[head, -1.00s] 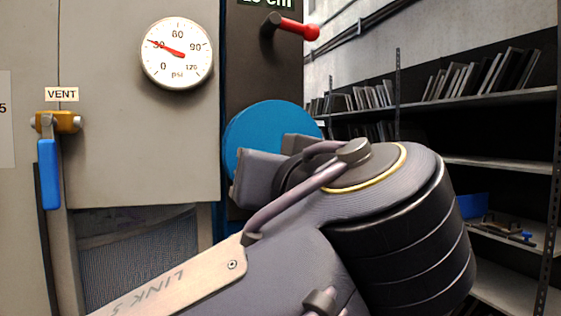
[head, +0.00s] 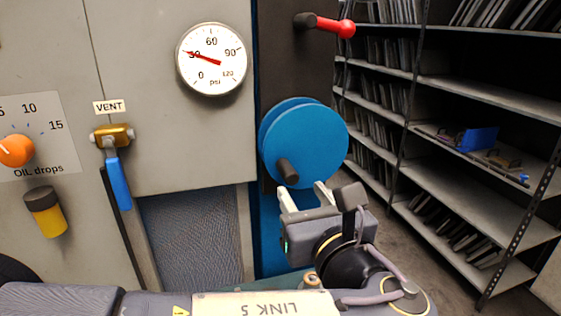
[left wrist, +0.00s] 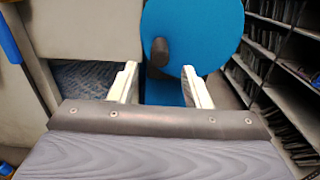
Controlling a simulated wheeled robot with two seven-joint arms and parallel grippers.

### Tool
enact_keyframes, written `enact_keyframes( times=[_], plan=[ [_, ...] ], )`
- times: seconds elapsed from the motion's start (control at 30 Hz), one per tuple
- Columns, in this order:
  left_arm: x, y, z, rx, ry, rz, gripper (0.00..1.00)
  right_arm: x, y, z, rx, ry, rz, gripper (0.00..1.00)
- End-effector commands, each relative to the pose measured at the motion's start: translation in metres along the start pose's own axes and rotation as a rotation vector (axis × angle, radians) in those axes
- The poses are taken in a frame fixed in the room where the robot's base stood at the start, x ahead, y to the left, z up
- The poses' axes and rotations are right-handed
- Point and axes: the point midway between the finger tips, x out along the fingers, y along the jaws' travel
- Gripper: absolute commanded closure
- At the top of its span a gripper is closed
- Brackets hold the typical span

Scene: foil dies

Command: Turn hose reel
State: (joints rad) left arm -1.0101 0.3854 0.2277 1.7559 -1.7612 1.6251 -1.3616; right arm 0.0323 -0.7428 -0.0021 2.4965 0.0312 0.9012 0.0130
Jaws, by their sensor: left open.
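The hose reel is a blue round disc (head: 318,140) on the side of the grey machine, with a dark stubby handle (head: 288,171) at its lower left. In the left wrist view the blue disc (left wrist: 197,32) is at the top, and the handle (left wrist: 159,54) sits ahead of the fingers, between them in the picture. My left gripper (head: 304,192) is open and empty, just below and right of the handle, with its pale fingers pointing up at the disc. I cannot tell whether a finger touches the disc. My right gripper is not in view.
A red-tipped lever (head: 330,25) sticks out above the disc. A pressure gauge (head: 212,59), a blue-handled vent valve (head: 117,178) and an orange knob (head: 15,150) are on the machine front. Metal shelves (head: 480,90) with plates and a blue bin (head: 478,139) stand at right.

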Motion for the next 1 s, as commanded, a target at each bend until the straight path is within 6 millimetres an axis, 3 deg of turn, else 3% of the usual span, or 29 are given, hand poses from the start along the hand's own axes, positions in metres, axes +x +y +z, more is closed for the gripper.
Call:
enact_keyframes(
  times=[0.2, 0.4, 0.77, 1.0],
  plan=[
    [0.037, 0.002, 0.001, -0.005, 0.002, 0.007, 0.56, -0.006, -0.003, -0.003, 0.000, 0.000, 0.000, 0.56],
    [0.060, 0.001, 0.001, -0.007, 0.001, 0.004, 0.56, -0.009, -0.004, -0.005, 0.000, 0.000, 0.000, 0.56],
    [0.067, 0.001, 0.000, -0.007, 0.000, 0.002, 0.56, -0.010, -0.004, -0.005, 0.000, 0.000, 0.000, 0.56],
    [0.066, 0.001, 0.000, -0.008, 0.000, 0.002, 0.88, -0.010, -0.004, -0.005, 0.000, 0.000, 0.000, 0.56]
  ],
)
